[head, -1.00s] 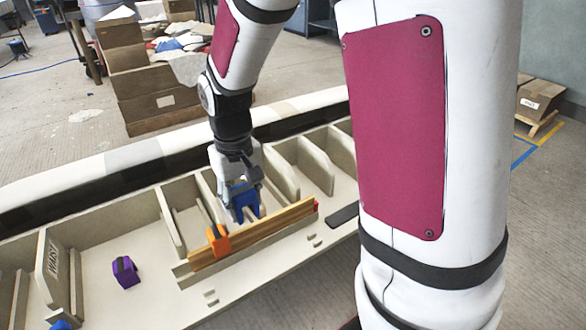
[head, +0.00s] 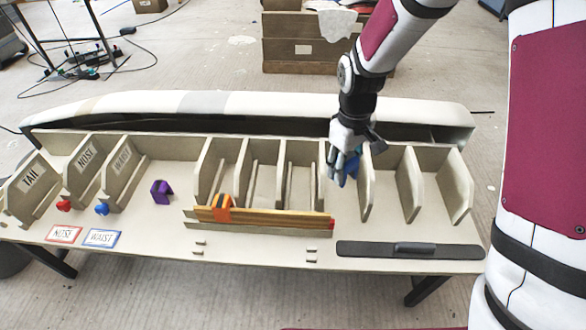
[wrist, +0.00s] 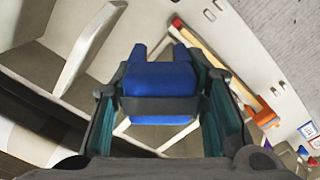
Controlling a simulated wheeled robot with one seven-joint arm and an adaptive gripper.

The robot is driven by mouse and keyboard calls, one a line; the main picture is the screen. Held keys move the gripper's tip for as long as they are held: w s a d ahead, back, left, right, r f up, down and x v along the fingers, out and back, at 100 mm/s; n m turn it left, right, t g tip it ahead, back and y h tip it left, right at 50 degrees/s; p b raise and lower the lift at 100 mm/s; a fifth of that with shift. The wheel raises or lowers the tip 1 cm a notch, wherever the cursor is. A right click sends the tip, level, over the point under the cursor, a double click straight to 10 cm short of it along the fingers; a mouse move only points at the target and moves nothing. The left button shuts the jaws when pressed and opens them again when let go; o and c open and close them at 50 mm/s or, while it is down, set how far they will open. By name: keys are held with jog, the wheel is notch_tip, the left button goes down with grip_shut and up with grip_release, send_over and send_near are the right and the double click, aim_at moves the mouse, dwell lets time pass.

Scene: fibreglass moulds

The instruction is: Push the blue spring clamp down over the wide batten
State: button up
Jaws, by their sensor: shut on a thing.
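My gripper (head: 343,163) is shut on the blue spring clamp (head: 349,170). In the wrist view the clamp (wrist: 160,78) sits between both fingers, its two legs pointing away from the gripper. The wooden battens (head: 280,217) lie along the front of the bench in a low rail, with a red tip (head: 332,224) at the right end. Which one is the wide batten I cannot tell. An orange clamp (head: 221,208) straddles them near their left end. The blue clamp is held behind and slightly right of the red tip, apart from the battens.
Upright dividers (head: 410,183) stand behind and right of the battens. A purple clamp (head: 161,192) stands further left. A dark bar with a handle (head: 410,249) lies front right.

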jog(key=s+a+f+n+p, duration=0.1)
jog(key=a+f+n+p, duration=0.1)
jog(key=a+n+p, duration=0.4)
jog(key=s+a+f+n+p, duration=0.1)
jog(key=a+f+n+p, duration=0.1)
jog(key=a+n, duration=0.35)
jog(key=shift+m, duration=0.65)
jog(key=shift+a+f+b, duration=0.3)
jog(key=shift+f+b, duration=0.5)
jog(key=shift+f, duration=0.65)
jog(key=shift+a+f+b, duration=0.35)
jog(key=shift+f+b, duration=0.45)
jog(key=shift+f, duration=0.65)
jog(key=shift+a+f+b, duration=0.3)
jog(key=shift+f+b, duration=0.5)
jog(key=shift+f, duration=0.65)
jog(key=shift+f+b, duration=0.95)
jog(key=shift+f, duration=0.55)
jog(key=o, duration=1.2)
jog(key=shift+o, duration=0.3)
notch_tip(320, 180, up, 12)
jog(key=shift+r, duration=0.1)
